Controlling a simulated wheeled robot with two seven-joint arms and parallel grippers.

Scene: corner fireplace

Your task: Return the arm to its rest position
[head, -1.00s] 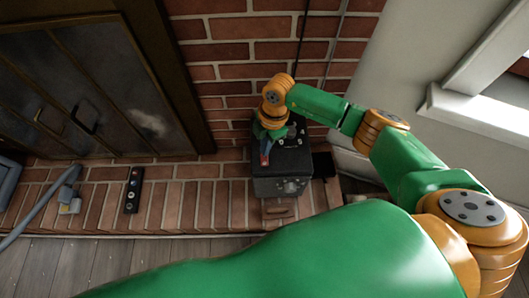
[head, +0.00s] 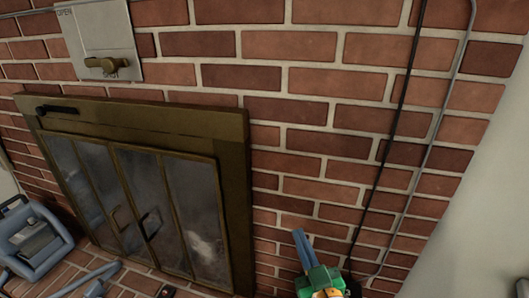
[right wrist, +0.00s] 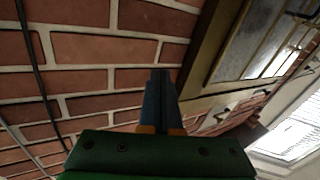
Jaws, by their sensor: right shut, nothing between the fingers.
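My right gripper (head: 303,245) shows at the bottom of the head view, right of the fireplace, with its blue fingers pointing up in front of the brick wall. In the right wrist view my right gripper (right wrist: 159,78) has its blue fingers together, with nothing between them. Most of the right arm is below the head view's lower edge. My left gripper is not in view.
The fireplace (head: 245,190) with closed glass doors stands left of the right gripper. A metal plate with a knob (head: 100,40) is on the wall above it. A blue-grey object (head: 35,240) sits at lower left. Cables (head: 385,150) run down the wall at right.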

